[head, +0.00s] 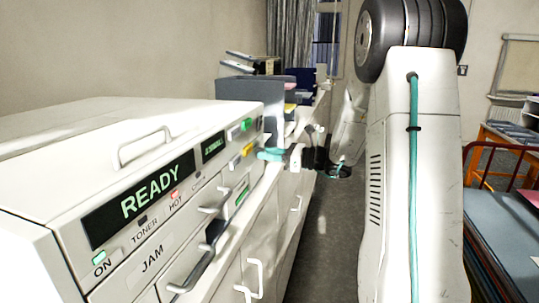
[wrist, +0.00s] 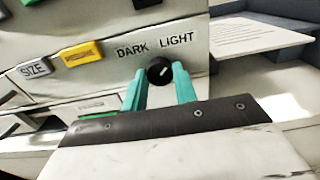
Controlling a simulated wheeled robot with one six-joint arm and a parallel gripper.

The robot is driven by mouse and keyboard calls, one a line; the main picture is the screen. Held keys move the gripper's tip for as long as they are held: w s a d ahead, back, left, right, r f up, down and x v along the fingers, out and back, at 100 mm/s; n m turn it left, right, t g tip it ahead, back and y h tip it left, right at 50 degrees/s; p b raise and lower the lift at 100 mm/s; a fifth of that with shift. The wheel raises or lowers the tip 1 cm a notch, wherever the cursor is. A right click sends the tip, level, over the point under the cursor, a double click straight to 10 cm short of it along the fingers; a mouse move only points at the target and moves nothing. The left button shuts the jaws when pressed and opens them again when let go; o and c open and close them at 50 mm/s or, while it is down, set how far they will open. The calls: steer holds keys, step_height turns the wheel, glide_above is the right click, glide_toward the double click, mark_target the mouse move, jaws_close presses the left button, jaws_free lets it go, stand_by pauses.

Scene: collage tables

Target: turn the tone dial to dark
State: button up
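The tone dial (wrist: 159,71) is a small round black knob on the machine's pale front panel, under the words DARK and LIGHT (wrist: 155,44). Its white mark appears to point to the upper right, toward LIGHT. My gripper (wrist: 158,73) has two teal fingers, one on each side of the dial. The fingers are apart; the right fingertip looks very near the dial, with a wider gap on the left. I cannot tell whether either touches it. In the head view my gripper (head: 269,154) is at the machine's far front end, and the dial is not clearly visible there.
The copier-like machine (head: 85,180) shows a READY display (head: 150,190). A yellow button (wrist: 80,55) and a SIZE button (wrist: 34,69) lie left of the dial. Metal handles (head: 200,268) stick out from its front. A printed sheet (wrist: 250,34) lies to the right. Open floor (head: 328,250) runs alongside.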

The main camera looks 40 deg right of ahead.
steer(key=shift+n, duration=8.9)
steer(key=shift+f, duration=0.1)
steer(key=o, duration=1)
steer(key=shift+s, duration=0.1)
steer(key=v, duration=0.7)
steer(key=shift+s+d, duration=0.25)
steer(key=shift+s, duration=0.05)
